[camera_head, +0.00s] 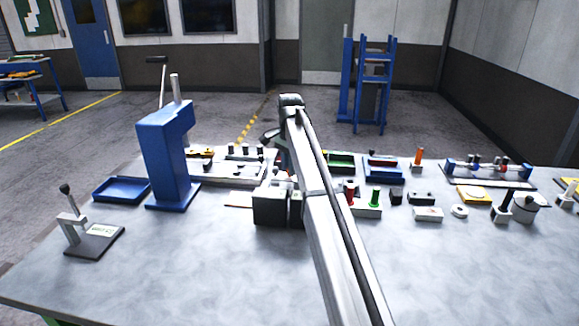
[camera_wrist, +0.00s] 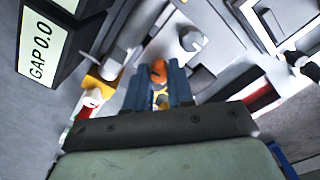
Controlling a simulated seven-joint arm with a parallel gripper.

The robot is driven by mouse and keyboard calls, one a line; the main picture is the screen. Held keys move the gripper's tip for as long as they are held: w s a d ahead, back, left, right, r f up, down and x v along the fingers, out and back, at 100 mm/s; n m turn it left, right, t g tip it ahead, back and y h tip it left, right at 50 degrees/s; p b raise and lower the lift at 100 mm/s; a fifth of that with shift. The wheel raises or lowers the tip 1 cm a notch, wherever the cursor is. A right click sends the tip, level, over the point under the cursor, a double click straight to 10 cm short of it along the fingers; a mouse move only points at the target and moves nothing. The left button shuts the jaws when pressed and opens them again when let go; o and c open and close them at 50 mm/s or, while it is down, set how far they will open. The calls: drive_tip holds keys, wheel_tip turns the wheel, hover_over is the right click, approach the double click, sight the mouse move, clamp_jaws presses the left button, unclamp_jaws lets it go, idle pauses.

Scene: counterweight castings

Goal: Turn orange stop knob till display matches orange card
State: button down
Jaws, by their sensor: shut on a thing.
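My gripper (camera_wrist: 156,88) is shut on the orange knob (camera_wrist: 158,70), which shows between its two blue-grey fingers in the wrist view. The display (camera_wrist: 40,52) is at the upper left of that view, tilted, and reads "GAP 0.0". In the head view my arm hides the fingers and the knob. I cannot make out the orange card or its reading for sure in either view.
A blue press (camera_head: 166,155) stands on the bench left of my arm, with a blue tray (camera_head: 122,190) beside it. Dark boxes (camera_head: 270,207) stand close left of my forearm. A green knob (camera_head: 375,196) and small parts lie to the right.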

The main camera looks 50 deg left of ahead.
drive_tip(key=n, duration=0.5)
drive_tip(key=shift+n, duration=0.4)
drive_tip(key=n, duration=0.5)
drive_tip(key=shift+n, duration=0.3)
drive_tip(key=n, duration=1.1)
drive_tip(key=shift+n, duration=0.3)
drive_tip(key=shift+a, duration=0.1)
drive_tip(key=c, duration=1)
unclamp_jaws()
drive_tip(key=shift+r, duration=0.1)
wheel_tip(320, 180, up, 14)
drive_tip(key=shift+f, duration=0.15)
